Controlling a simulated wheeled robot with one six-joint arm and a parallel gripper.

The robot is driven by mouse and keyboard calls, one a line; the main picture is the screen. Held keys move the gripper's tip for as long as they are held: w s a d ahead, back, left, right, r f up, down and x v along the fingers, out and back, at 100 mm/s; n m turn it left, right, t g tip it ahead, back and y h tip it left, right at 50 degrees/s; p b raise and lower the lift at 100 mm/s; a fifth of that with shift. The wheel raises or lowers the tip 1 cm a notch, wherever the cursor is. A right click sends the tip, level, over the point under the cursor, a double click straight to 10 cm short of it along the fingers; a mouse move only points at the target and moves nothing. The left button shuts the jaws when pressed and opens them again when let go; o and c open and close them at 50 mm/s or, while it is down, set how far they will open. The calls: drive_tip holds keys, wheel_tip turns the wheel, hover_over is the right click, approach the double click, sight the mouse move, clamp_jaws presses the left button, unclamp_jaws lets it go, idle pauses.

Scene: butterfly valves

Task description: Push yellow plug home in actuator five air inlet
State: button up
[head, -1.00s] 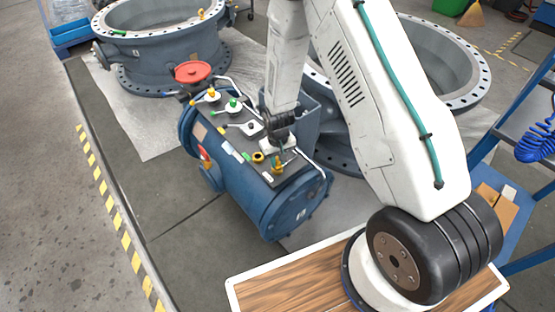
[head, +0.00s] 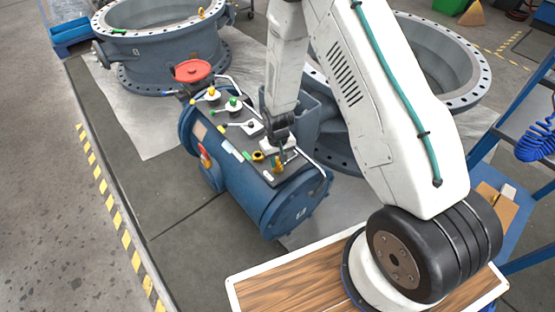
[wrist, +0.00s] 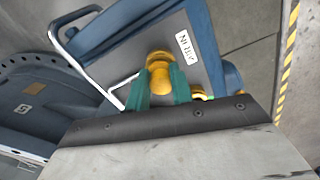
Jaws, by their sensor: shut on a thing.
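The yellow plug (wrist: 160,73) sits between the green fingertips of my gripper (wrist: 160,84) in the wrist view. The gripper is shut on it. Its round yellow end faces the actuator's grey top plate, beside a white label that appears to read "AIR IN" (wrist: 186,45). How deep the plug sits cannot be told. In the head view, my gripper (head: 279,160) is over the near right end of the blue actuator (head: 262,200). The arm and fingers hide most of the inlet there.
A yellow ring-like fitting (head: 258,156) lies just left of the gripper. Large grey valve bodies (head: 160,50) are behind. A wood-topped surface (head: 290,285) is in front.

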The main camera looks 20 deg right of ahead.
drive_tip(key=shift+f, duration=0.2)
drive_tip(key=o, duration=1.5)
drive_tip(key=shift+r, duration=0.1)
drive_tip(key=shift+r, duration=3.65)
drive_tip(key=shift+s, duration=0.1)
